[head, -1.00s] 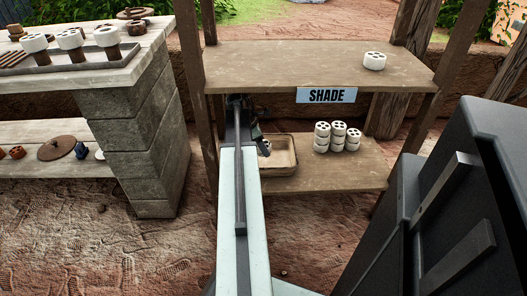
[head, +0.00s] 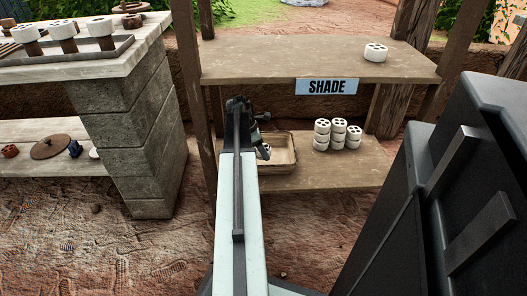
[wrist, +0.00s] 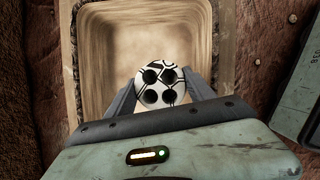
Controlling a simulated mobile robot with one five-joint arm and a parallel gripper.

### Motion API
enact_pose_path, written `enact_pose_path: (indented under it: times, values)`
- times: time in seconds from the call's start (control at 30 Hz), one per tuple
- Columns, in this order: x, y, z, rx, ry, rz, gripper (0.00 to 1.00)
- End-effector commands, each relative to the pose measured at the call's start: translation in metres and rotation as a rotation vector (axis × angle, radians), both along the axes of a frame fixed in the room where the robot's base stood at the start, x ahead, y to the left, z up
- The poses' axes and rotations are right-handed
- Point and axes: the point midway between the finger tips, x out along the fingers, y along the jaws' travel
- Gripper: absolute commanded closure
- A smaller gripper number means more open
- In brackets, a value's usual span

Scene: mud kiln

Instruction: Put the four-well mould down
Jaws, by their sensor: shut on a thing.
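The four-well mould (wrist: 160,84) is a white, round piece with black line patterns and dark round holes. In the wrist view my gripper (wrist: 161,80) is shut on it, one finger on each side. The mould is over the shallow tan tray (wrist: 83,95); I cannot tell whether it touches the tray floor.
A rack marked SHADE (head: 327,87) has one white holed piece (head: 375,52) on top. Several white holed pieces (head: 322,133) stand stacked on the lower shelf (head: 345,176), right of the tray. A stone-legged bench (head: 140,135) is at left. The lower shelf's right end is clear.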

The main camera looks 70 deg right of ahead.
Motion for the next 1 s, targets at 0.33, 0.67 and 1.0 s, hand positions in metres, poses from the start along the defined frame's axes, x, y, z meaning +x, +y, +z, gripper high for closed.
enact_pose_path:
  times: [0.33, 0.67, 1.0]
  values:
    - [-0.001, 0.000, 0.000, 0.000, 0.000, -0.001, 0.16]
    - [0.000, 0.000, 0.022, 0.000, 0.000, -0.001, 0.16]
    - [0.020, 0.013, 0.081, 0.000, 0.000, -0.001, 0.16]
